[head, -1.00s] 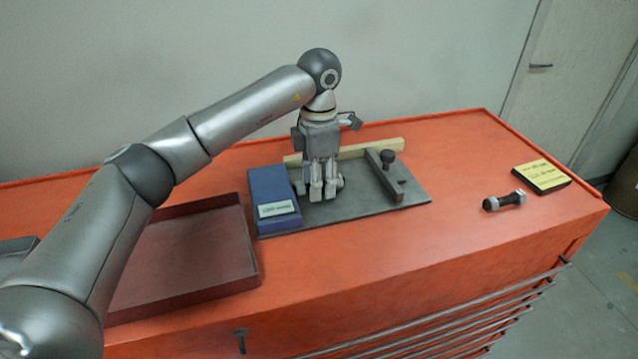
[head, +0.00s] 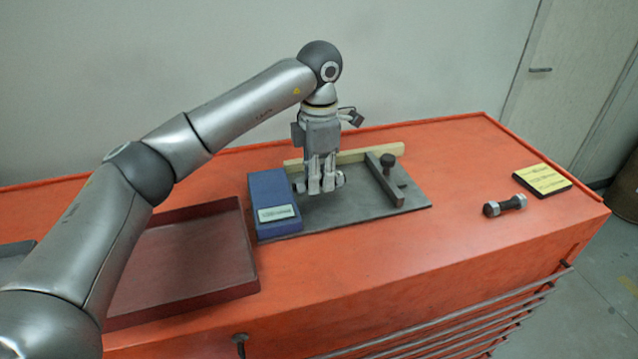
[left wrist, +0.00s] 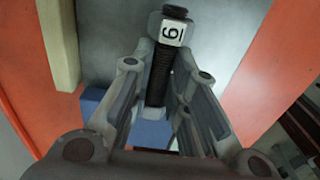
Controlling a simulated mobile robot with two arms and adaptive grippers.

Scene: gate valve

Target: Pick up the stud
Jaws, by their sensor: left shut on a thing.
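My left gripper (head: 322,188) points down and is shut on a stud (head: 340,179) just above the dark grey plate (head: 370,203). In the left wrist view the stud (left wrist: 160,75) is a dark threaded rod between my fingers. A nut end and a white tag with a digit, 6 or 9, show at its top there. In the head view my fingers hide its middle and its ends stick out on both sides. A second stud with pale nuts (head: 505,204) lies on the orange bench at the right. My right gripper is not in view.
A blue box with a display (head: 272,188) stands just left of my gripper. A wooden strip (head: 370,154) and a dark bar with a knob (head: 386,182) lie behind and right. A dark red tray (head: 185,255) is at left, a yellow-topped pad (head: 542,179) at far right.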

